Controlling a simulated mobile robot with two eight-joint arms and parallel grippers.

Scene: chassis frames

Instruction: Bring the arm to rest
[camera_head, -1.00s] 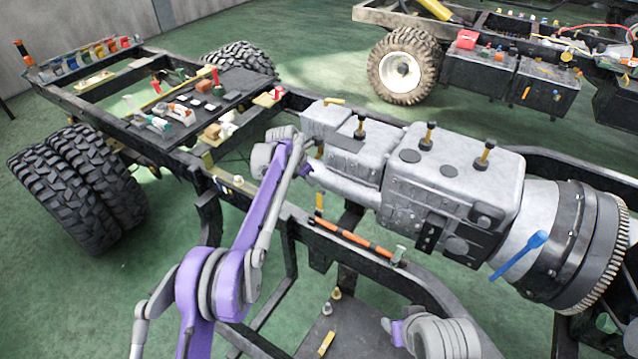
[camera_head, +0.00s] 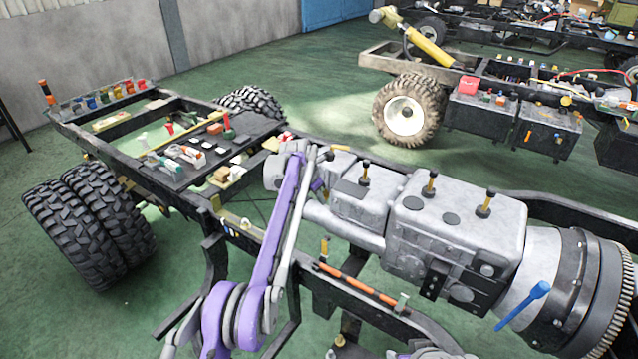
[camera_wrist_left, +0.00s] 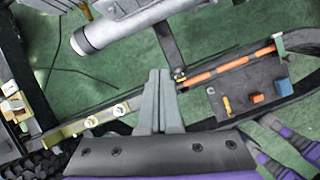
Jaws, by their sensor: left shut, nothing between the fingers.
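My left arm (camera_head: 276,250), purple and grey, rises from the bottom of the head view. Its wrist (camera_head: 284,168) is over the near chassis frame, left of the grey engine and gearbox block (camera_head: 455,225). The fingers are mostly hidden behind the wrist there. In the left wrist view my left gripper (camera_wrist_left: 159,76) is shut and empty, its two grey fingers side by side. Below it lie the dark frame rail, an orange-and-black bar (camera_wrist_left: 225,68) and green floor. A rounded part of my other arm shows at the bottom edge of the head view; its gripper is out of sight.
A dark tray with tools and small parts (camera_head: 195,165) lies on the frame at left, near the double wheels (camera_head: 90,222). A blue-handled tool (camera_head: 523,306) is by the flywheel. A second chassis (camera_head: 540,85) stands behind. Open green floor (camera_head: 315,105) lies between.

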